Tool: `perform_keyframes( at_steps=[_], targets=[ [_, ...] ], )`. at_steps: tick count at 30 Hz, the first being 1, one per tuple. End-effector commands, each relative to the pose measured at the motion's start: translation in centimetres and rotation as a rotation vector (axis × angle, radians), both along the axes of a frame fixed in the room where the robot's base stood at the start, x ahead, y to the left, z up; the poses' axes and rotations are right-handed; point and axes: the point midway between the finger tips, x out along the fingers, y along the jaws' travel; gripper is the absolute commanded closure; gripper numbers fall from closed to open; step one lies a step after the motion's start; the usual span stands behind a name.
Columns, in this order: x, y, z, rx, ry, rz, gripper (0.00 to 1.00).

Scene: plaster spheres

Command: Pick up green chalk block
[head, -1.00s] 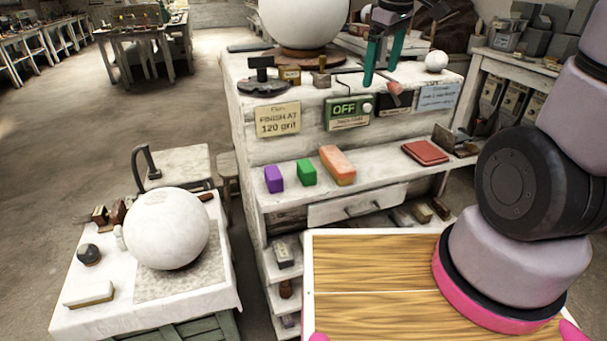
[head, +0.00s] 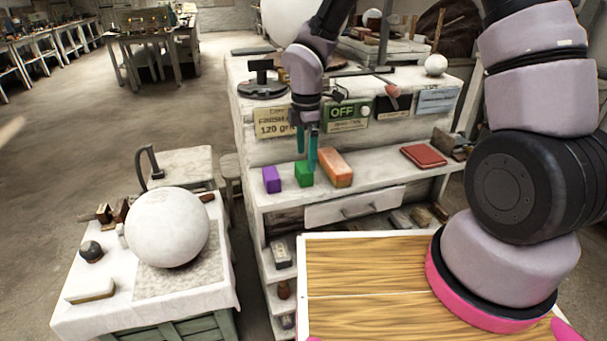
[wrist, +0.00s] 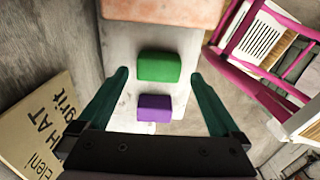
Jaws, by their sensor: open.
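The green chalk block (head: 304,173) lies on the white shelf of the workbench, between the purple block (head: 271,179) and the larger orange block (head: 335,167). In the wrist view the green chalk block (wrist: 159,67) is ahead of the fingertips, centred between them, with the purple block (wrist: 154,108) nearer my gripper. My gripper (head: 307,152) is open and empty, its teal fingers pointing down close above the green block in the head view. In the wrist view the open fingers of my gripper (wrist: 157,80) stand wide apart. I cannot tell the exact height above the block.
A red flat box (head: 425,156) lies further right on the shelf. The sign "FINISH AT 120 grit" (head: 273,122) and the "OFF" box (head: 348,113) are on the bench front behind my gripper. A white sphere (head: 167,227) sits on the left table.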

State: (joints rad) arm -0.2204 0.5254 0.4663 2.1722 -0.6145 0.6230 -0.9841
Motion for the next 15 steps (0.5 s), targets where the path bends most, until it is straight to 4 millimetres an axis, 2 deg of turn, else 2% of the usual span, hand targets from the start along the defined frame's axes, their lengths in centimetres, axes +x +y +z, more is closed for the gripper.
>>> perform_keyframes(
  at_steps=[5,12,15],
  targets=[
    [-0.1,0.2,-1.4,-0.002,0.002,0.001,0.0],
    [-0.1,0.6,-4.9,-0.003,0.002,-0.001,0.0],
    [0.0,0.6,-5.6,-0.001,0.001,-0.001,0.0]
  ],
)
